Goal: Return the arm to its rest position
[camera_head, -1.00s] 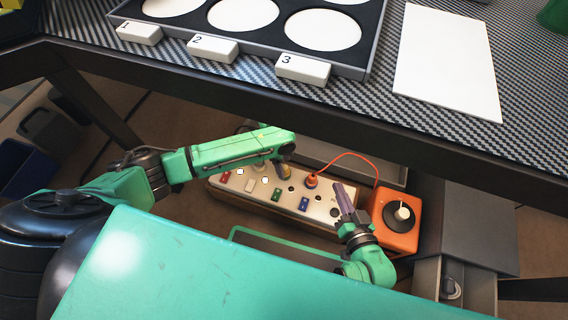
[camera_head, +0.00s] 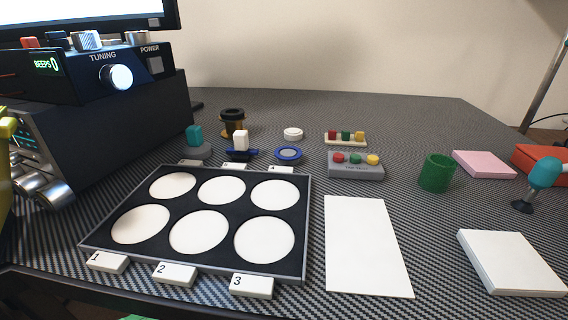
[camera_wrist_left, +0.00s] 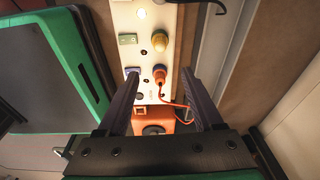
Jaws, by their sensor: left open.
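My left gripper (camera_wrist_left: 164,100) shows in the left wrist view with its two dark fingers spread apart and nothing between them. It is above a white panel (camera_wrist_left: 150,45) with coloured plugs and sockets. An orange plug (camera_wrist_left: 160,74) with an orange cord shows between the fingers, apart from them as far as I can tell. An orange box (camera_wrist_left: 152,122) lies beyond the fingers. My right gripper is in neither current view.
On the table, a black tray (camera_head: 310,225) with six white discs stands behind number tags. A white sheet (camera_head: 366,245), a green cup (camera_head: 437,172), a button box (camera_head: 355,165) and a white pad (camera_head: 510,262) lie right. A dark device (camera_head: 95,75) stands left.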

